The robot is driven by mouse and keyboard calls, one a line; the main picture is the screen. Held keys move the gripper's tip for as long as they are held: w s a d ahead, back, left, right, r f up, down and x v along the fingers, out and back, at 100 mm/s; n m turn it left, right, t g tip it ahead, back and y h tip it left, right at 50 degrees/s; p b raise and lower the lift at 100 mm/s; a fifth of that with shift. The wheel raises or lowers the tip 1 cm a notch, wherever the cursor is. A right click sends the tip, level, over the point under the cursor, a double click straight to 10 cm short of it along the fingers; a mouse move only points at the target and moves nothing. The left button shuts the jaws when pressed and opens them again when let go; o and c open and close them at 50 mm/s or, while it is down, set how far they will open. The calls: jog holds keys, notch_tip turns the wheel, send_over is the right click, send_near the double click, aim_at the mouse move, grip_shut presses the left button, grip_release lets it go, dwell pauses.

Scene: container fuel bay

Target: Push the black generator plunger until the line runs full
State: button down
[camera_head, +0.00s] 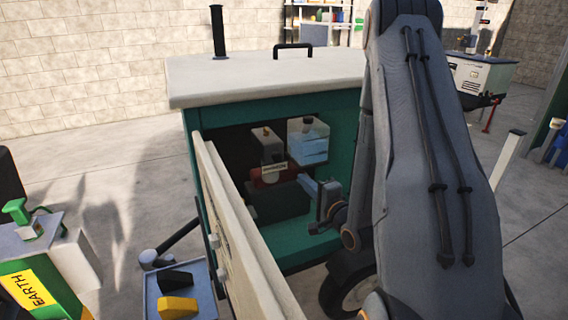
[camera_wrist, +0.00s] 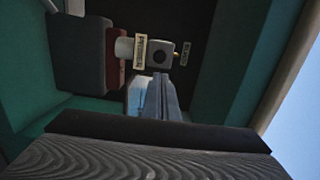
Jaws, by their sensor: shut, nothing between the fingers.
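The generator is a teal cabinet (camera_head: 340,115) with a pale lid and an open side door (camera_head: 235,215). Inside, a clear tank of blue liquid (camera_head: 308,148) stands at upper right, beside a grey block (camera_head: 268,147).
The open door bounds the bay on the left. A tray with black and yellow items (camera_head: 205,290) and a green EARTH box (camera_head: 20,270) stand at lower left.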

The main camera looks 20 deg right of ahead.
aim_at(279, 158)
jog(key=w+p, duration=0.1)
jog(key=w, duration=0.3)
jog(key=w+p, duration=0.2)
jog(key=w, duration=0.3)
jog(key=w+a+p, duration=0.1)
jog(key=w, duration=0.3)
jog(key=shift+w+f+p, duration=0.25)
jog(key=shift+w+p, duration=0.05)
jog(key=shift+w, duration=0.2)
